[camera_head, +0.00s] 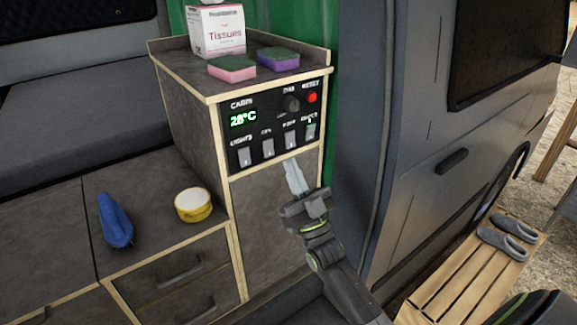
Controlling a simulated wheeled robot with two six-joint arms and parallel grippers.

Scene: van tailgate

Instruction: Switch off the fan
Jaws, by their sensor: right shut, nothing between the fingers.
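The black control panel (272,107) on the cabinet front has a row of grey rocker switches. Its left switch (245,157) reads LIGHTS; the second (268,148), third (290,140) and right (310,131) switches have labels too blurred to read surely, so I cannot tell which is the fan's. A small green light glows above the right switch. My left gripper is out of view.
A dark knob (291,104) and a red RESET button (312,97) sit above the switches, beside a 28°C display (243,119). A tissue box (217,30) and two sponges (232,68) stand on top. A yellow-rimmed tin (193,205) and a blue object (115,221) lie left.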

